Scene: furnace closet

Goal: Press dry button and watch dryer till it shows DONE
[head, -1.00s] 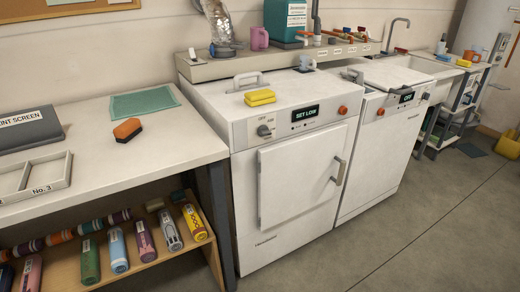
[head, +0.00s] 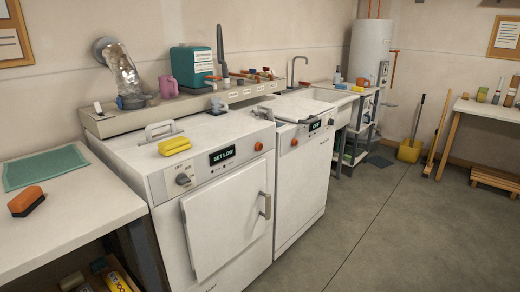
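Neither of my grippers is in view.
A yellow sponge (head: 174,146) lies on the dryer top near a grey handle (head: 161,130). A worktable (head: 75,215) with an orange-and-black block (head: 26,201) and green mat (head: 45,167) stands left. Open floor (head: 400,230) lies front right. A yellow bucket (head: 410,150) stands far back.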

